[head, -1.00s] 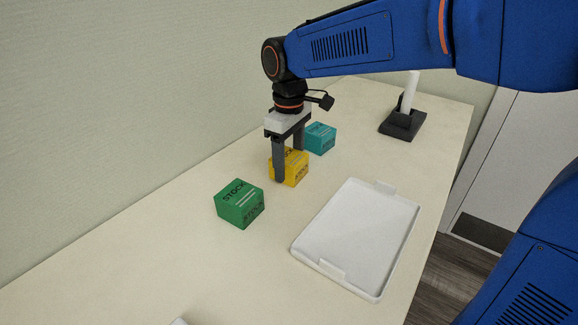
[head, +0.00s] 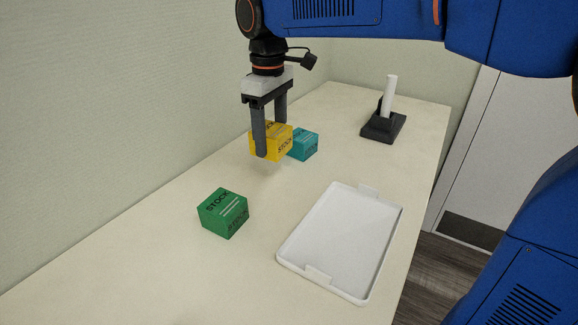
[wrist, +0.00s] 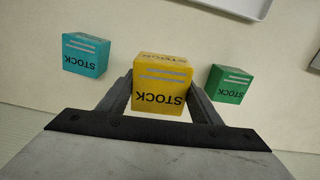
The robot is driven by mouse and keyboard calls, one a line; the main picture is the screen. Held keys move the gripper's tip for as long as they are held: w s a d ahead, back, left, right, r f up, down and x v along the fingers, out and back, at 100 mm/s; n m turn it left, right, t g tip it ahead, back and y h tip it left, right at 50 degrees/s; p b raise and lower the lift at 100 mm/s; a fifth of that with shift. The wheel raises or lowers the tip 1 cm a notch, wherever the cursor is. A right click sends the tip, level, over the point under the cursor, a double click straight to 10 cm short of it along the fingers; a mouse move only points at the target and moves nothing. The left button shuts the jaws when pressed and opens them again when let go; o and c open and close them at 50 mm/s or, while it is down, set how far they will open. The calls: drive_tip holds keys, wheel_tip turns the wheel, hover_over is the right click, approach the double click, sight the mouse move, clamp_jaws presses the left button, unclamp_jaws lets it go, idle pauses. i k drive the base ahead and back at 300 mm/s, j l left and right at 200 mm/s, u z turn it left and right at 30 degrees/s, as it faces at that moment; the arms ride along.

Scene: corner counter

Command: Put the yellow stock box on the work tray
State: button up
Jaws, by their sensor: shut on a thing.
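The yellow stock box (head: 272,142) is held between the fingers of my gripper (head: 270,137), raised above the counter. In the wrist view the yellow box (wrist: 161,86) sits between the two fingers of my gripper (wrist: 161,95), with its STOCK lettering showing. The work tray (head: 345,240) is a white, shallow, empty tray with a raised rim and a handle at each end. It lies on the counter to the right of and nearer than the gripper. A corner of the tray (wrist: 238,8) shows at the top of the wrist view.
A green stock box (head: 223,213) stands on the counter left of the tray. A teal stock box (head: 303,144) stands just behind the yellow one. A black holder (head: 383,127) with a white upright cylinder (head: 390,95) stands at the far end. The wall runs along the left.

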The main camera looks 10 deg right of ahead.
sight(334, 254)
drive_tip(key=k+l, duration=0.25)
drive_tip(key=k, duration=0.15)
drive_tip(key=k+l, duration=0.3)
drive_tip(key=k, duration=0.05)
